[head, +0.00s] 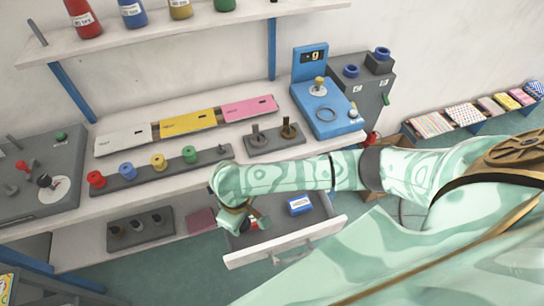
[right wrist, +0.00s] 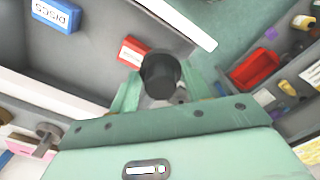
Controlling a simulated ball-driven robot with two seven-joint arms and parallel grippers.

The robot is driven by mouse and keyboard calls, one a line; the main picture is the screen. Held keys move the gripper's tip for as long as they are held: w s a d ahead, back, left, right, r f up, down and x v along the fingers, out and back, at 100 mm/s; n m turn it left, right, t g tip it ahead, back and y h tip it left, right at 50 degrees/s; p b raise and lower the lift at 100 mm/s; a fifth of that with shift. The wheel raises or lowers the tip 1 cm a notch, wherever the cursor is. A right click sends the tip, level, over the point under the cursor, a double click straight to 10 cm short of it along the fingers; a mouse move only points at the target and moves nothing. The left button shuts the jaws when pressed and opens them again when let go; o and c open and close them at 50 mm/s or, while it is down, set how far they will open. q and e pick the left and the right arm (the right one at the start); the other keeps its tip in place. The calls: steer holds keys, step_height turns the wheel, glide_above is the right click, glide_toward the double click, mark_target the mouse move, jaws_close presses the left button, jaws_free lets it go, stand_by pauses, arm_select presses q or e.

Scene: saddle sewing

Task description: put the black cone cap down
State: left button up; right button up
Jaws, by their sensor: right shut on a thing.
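My right gripper (right wrist: 160,88) is shut on the black cone cap (right wrist: 160,72), which sits between its two fingers in the right wrist view. In the head view the right gripper (head: 255,221) hangs over the open drawer (head: 283,254) below the table edge; the cap cannot be made out clearly there. The drawer holds a blue box (head: 300,204), also in the right wrist view (right wrist: 56,15), and a small red box (right wrist: 133,51) close to the cap. I cannot tell the cap's height above the drawer floor. My left gripper is not in view.
A dark rack (head: 118,243) with several short cones stands on the lower shelf, left of the drawer. The table above carries a rack of coloured spools (head: 130,178), a two-post stand (head: 262,145) and a blue machine (head: 335,115). The drawer's front wall rises near my gripper.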

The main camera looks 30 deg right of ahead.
steer(key=w+d+f+b, duration=0.1)
steer(key=d+f+b, duration=0.1)
steer(key=d+f, duration=0.1)
steer(key=w+d+f+b, duration=0.1)
steer(key=d+f+b, duration=0.1)
steer(key=d, duration=0.3)
steer(key=w+d+f+b, duration=0.1)
steer(key=d+f+b, duration=0.1)
steer(key=d+f, duration=0.2)
steer(key=shift+w, duration=0.35)
steer(key=f+b, duration=0.1)
steer(key=f, duration=0.1)
steer(key=d+f+b, duration=0.1)
steer(key=f, duration=0.1)
steer(key=shift+w, duration=0.1)
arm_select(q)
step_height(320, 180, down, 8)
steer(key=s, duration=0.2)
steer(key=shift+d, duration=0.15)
arm_select(e)
steer(key=shift+r, duration=0.1)
steer(key=shift+a, duration=0.1)
steer(key=o, duration=0.9)
steer(key=shift+o, duration=0.2)
